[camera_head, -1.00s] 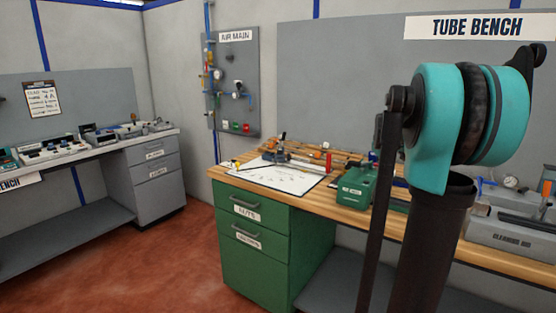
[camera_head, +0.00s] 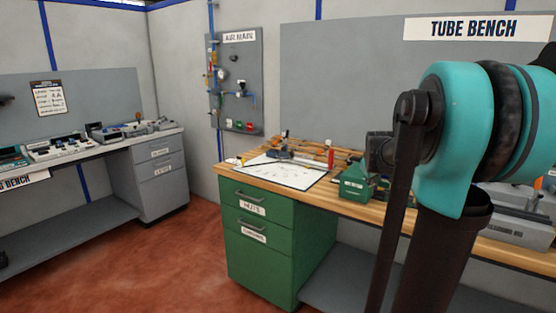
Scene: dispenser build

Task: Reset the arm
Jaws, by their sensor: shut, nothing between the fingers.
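My arm fills the right side of the head view, with a turquoise joint, dark bands and dark links. My gripper cannot be made out in this view. A dark rounded part (camera_head: 380,153) shows just left of the turquoise joint, above the bench; I cannot tell what it is. The arm stands in front of the tube bench (camera_head: 400,207) and hides part of its top and back panel.
On the tube bench lie a white sheet (camera_head: 283,172), a green box (camera_head: 356,183) and a grey unit (camera_head: 515,228). Green drawers (camera_head: 262,250) stand below. The air main panel (camera_head: 236,85) hangs on the wall. Another bench (camera_head: 75,162) is at left. Red floor between is clear.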

